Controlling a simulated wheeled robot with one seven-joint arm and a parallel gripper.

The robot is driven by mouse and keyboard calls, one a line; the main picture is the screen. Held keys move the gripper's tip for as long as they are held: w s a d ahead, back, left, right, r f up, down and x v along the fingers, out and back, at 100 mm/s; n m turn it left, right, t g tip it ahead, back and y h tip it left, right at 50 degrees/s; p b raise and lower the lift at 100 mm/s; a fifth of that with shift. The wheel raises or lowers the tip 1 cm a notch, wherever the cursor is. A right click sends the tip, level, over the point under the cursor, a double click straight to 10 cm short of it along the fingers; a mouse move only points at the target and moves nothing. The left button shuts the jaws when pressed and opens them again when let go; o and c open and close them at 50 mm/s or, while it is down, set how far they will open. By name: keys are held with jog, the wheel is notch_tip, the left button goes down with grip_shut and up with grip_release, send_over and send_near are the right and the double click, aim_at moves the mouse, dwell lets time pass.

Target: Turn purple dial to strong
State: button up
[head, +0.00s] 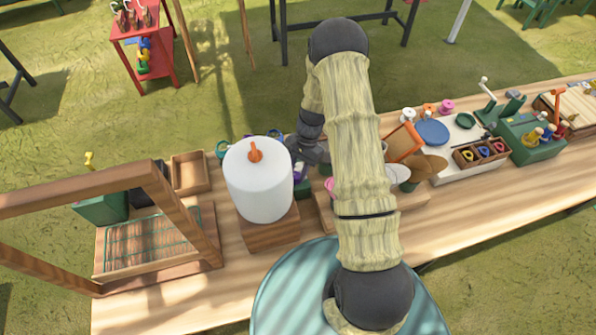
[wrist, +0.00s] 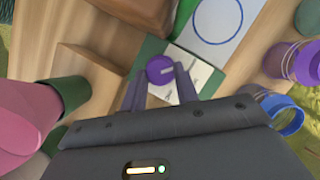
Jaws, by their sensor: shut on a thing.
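The purple dial (wrist: 160,70) shows in the wrist view as a round knob with a pale pointer line on its face. It sits on a white label plate (wrist: 187,75) with markings too small to read, on a dark green base (wrist: 150,48). My gripper (wrist: 160,78) has its two fingers on either side of the dial, shut on it. The pointer line aims roughly to the right in the wrist view. In the head view my gripper (head: 312,150) is partly hidden by my arm, behind the white cylinder, and the dial cannot be made out clearly.
A white cylinder with an orange knob (head: 258,180) stands on a wooden block left of my arm. A wooden frame (head: 150,235) stands further left. In the wrist view, a pink object (wrist: 30,115), a green cup (wrist: 62,93) and purple rolls (wrist: 295,62) flank my gripper.

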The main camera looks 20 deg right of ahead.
jog(key=shift+w+n+h+b, duration=0.15)
jog(key=shift+n+h+b, duration=0.2)
jog(key=shift+n, duration=0.85)
jog(key=shift+a+g, duration=0.1)
jog(key=shift+g, duration=0.2)
jog(key=o, duration=1)
jog(key=shift+w, duration=0.1)
jog(key=shift+r, duration=0.2)
jog(key=b+v, duration=0.3)
jog(key=v, duration=1.4)
jog(key=shift+b, duration=0.3)
